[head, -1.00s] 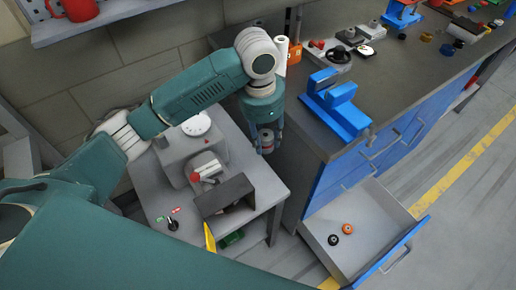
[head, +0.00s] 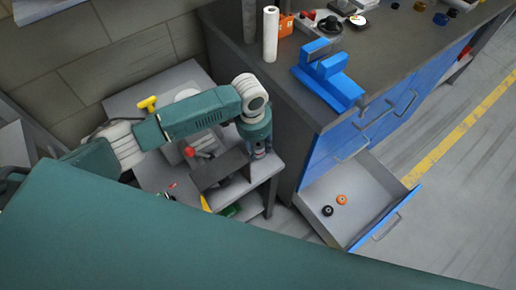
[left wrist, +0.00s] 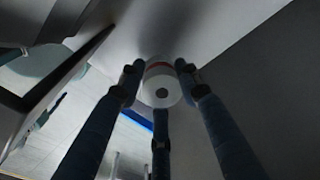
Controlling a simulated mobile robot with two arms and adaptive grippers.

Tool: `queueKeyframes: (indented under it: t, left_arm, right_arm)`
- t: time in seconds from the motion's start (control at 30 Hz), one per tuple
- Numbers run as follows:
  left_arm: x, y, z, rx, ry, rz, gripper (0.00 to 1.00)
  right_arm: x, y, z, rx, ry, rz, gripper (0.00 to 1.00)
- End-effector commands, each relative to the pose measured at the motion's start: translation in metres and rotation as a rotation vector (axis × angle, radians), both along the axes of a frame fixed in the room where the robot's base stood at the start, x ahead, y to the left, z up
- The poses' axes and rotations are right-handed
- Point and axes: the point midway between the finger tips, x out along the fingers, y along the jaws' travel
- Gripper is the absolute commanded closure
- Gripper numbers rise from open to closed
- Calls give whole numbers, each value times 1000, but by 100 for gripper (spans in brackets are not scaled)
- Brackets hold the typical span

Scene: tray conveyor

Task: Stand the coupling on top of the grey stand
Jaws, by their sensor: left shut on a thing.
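My left gripper (head: 260,154) is low over the right end of the small grey table in the head view. A grey block (head: 172,155) on the table, partly behind my arm, may be the grey stand, but I cannot be sure. Whether the held piece touches the surface below cannot be told. My right gripper is not in view.
A dark open box (head: 222,169) stands just left of the gripper. A red-tipped piece (head: 188,151) and a yellow T-handle (head: 148,104) are further left. The workbench with a blue vise (head: 328,75) rises at right; its open drawer (head: 350,208) holds two small rings.

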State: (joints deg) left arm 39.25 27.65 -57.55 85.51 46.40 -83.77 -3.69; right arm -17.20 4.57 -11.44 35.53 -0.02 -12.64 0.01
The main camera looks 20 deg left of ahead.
Motion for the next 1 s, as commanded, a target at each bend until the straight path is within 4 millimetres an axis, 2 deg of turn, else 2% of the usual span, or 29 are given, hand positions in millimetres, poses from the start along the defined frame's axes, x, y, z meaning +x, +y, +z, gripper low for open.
queueKeyframes:
  t: [0.13, 0.5, 0.53, 0.6, 0.87, 1.0]
  left_arm:
    - [1, 0, -16, 0, -1, 0, 99]
    - [1, 0, -20, -1, -2, 0, 99]
    - [1, 0, -20, 0, -1, 0, 61]
    - [0, 0, -20, 0, -1, 0, 47]
    - [0, 0, -19, 0, -1, 0, 47]
    - [1, 0, -12, -1, -2, 0, 47]
  right_arm:
    - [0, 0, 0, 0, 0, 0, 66]
    - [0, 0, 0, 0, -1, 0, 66]
    - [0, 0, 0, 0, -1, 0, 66]
    - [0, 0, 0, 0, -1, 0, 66]
    - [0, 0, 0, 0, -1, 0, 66]
    - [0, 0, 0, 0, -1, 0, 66]
